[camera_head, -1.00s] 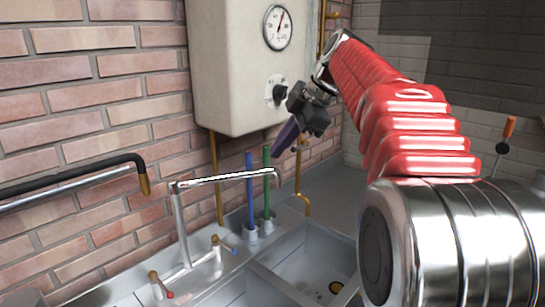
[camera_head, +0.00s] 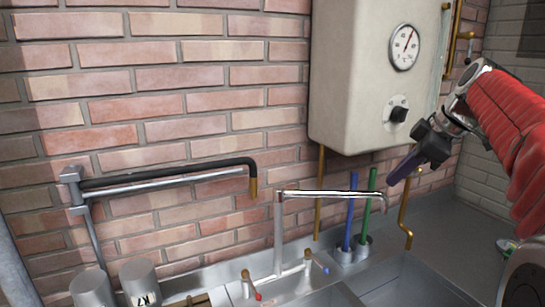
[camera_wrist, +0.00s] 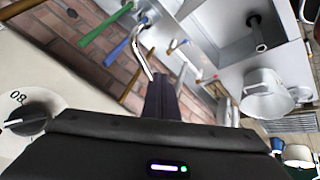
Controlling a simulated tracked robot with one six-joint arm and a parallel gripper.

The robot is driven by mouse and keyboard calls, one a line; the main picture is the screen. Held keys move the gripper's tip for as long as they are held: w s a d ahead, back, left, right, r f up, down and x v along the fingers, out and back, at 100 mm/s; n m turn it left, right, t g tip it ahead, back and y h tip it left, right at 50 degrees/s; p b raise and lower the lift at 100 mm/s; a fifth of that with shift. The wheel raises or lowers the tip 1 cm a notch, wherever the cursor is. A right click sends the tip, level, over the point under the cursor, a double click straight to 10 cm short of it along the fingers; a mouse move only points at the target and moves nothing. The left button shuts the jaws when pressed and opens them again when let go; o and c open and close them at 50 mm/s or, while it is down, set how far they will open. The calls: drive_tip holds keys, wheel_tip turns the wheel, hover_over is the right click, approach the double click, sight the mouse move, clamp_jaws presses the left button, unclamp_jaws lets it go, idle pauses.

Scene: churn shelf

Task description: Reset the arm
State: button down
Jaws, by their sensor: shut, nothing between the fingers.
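My gripper (camera_head: 398,178) is at the end of my red-sleeved arm, at the right in the head view. Its dark fingers point down and to the left, in front of the lower right of the cream boiler box (camera_head: 365,120). In the wrist view its dark fingers (camera_wrist: 163,80) are together with nothing between them. My gripper is in the air above the sink area, close to the spout end of the chrome tap (camera_head: 277,235) in the head view. I cannot tell whether they touch.
A blue brush handle (camera_head: 349,212) and a green one (camera_head: 367,206) stand in holders behind the sink (camera_head: 400,285). A black-and-chrome pipe (camera_head: 165,178) juts from the brick wall. Grey cups (camera_head: 140,282) stand at lower left. A white pot (camera_wrist: 267,95) shows in the wrist view.

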drive_tip(key=s+a+f+m+g+h, duration=0.1)
drive_tip(key=s+a+f+m+h, duration=0.1)
drive_tip(key=s+f+m, duration=0.8)
drive_tip(key=s+a+f+m, duration=0.1)
drive_tip(key=s+a+f, duration=0.4)
drive_tip(key=s, duration=0.3)
drive_tip(key=s+a+f+m+t+h, duration=0.1)
drive_tip(key=s+a+f, duration=0.5)
drive_tip(key=s, duration=0.3)
drive_tip(key=shift+a+f, duration=0.2)
drive_tip(key=shift+a, duration=0.2)
